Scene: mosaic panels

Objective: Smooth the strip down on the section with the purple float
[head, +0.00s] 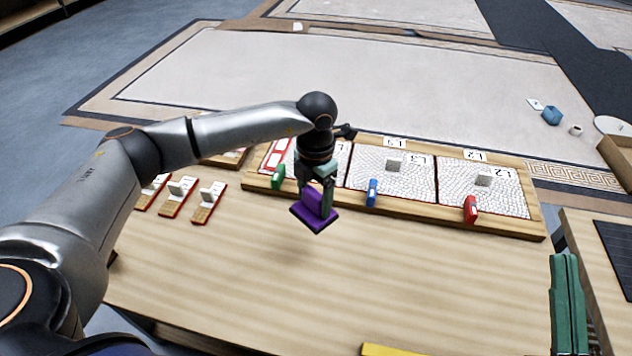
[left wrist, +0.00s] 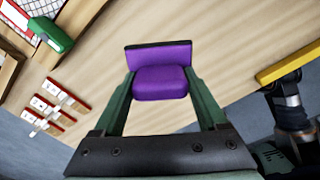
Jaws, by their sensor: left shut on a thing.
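My left gripper (head: 318,190) is shut on the purple float (head: 313,213) and holds it above the wooden table, in front of the panel board. In the left wrist view the float (left wrist: 160,82) sits between the two green fingers. A strip of red-edged white pieces (head: 276,154) lies on the left section (head: 340,160), which my gripper partly hides. The middle section (head: 375,172) and the right section (head: 455,198) show white mosaic, each with a small grey block on it.
Green (head: 278,177), blue (head: 371,193) and red (head: 470,209) blocks stand along the board's front edge. Three small red-edged pieces with white tabs, including one (head: 209,202), lie at the left. A yellow bar (head: 395,350) is at the front edge. The table's middle is clear.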

